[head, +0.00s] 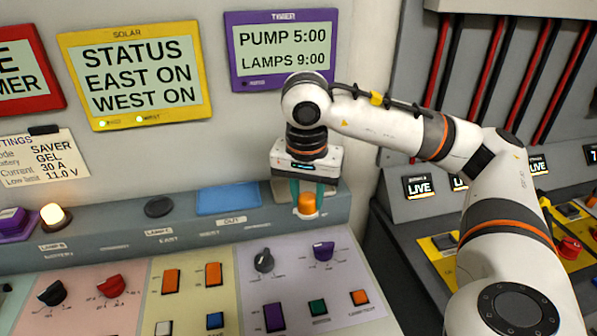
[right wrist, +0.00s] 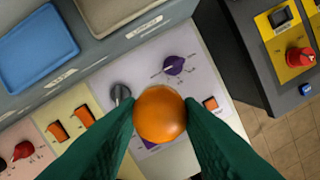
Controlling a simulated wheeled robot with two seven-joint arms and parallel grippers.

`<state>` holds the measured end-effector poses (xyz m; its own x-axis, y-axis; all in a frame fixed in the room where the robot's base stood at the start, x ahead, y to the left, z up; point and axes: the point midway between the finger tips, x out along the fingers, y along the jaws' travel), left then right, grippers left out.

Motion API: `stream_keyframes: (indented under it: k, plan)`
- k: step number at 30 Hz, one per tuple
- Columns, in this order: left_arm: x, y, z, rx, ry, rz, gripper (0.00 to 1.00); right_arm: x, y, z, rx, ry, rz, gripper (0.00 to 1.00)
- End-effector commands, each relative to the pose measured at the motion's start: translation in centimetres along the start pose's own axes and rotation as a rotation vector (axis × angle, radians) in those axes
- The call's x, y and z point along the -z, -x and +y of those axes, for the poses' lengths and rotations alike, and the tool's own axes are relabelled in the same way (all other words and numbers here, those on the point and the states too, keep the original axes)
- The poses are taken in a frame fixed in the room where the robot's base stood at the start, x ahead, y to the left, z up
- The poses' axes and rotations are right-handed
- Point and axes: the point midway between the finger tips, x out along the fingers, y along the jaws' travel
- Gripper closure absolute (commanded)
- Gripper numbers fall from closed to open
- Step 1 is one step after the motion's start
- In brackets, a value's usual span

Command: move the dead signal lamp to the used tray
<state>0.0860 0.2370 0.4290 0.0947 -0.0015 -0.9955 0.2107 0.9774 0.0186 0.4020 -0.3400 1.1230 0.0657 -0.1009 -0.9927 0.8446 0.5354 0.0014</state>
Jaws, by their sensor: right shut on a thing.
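An orange dome lamp (head: 307,204), not visibly glowing, is held between the green fingertips of my right gripper (head: 308,192). In the right wrist view the lamp (right wrist: 160,115) fills the space between the two fingers. It hangs near the right end of the grey ledge, and I cannot tell its exact height. A blue tray (head: 228,199) lies on the ledge left of the gripper; it also shows in the right wrist view (right wrist: 38,50). A beige tray (right wrist: 112,12) is beside it, mostly hidden by my gripper in the head view.
A glowing lamp (head: 55,216) stands at the ledge's left, by a purple block (head: 12,222). A black round socket (head: 158,207) has no lamp on it. Knobs and switches cover the sloping panel (head: 340,250) below. A dark cabinet (head: 405,235) stands right.

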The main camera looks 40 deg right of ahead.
Motion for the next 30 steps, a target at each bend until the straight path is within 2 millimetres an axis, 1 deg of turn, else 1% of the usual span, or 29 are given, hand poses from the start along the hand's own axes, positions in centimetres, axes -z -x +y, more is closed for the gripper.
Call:
stream_keyframes:
  k: [1, 9, 15, 18, 19, 21, 24, 27, 30]
  plan:
    - [-0.2, 0.9, 0.1, -0.001, 0.001, -0.002, 0.64, -1.4, 0.3, 0.7, 0.002, -0.005, 0.002, 0.9]
    - [-0.4, 3.4, 0.2, -0.002, 0.0, -0.002, 0.64, -7.7, -0.4, 4.3, 0.0, -0.003, 0.001, 0.9]
    - [-0.4, 5.0, 0.1, 0.0, -0.001, 0.001, 0.64, -11.9, -0.9, 6.6, 0.001, -0.001, 0.0, 0.9]
    - [-0.3, 5.6, 0.1, 0.001, -0.003, 0.001, 0.64, -13.5, -1.2, 7.5, 0.001, 0.0, 0.0, 0.9]
    - [-0.4, 5.7, 0.1, 0.001, -0.003, 0.001, 0.64, -13.8, -1.5, 7.7, 0.002, 0.001, -0.001, 0.9]
    - [-0.4, 6.1, 0.0, 0.001, -0.004, 0.002, 0.64, -13.4, -3.0, 7.4, 0.006, 0.004, 0.0, 0.9]
    - [-0.4, 6.3, 0.0, 0.002, -0.004, 0.002, 0.64, -13.3, -4.1, 7.5, 0.003, 0.003, 0.0, 0.9]
    - [-0.4, 6.5, -0.1, 0.003, -0.004, 0.001, 0.64, -13.2, -4.8, 7.5, 0.002, 0.003, -0.001, 0.9]
    - [-0.5, 7.2, -0.2, 0.004, -0.003, 0.001, 0.64, -13.0, -6.0, 7.4, 0.004, 0.004, 0.0, 0.9]
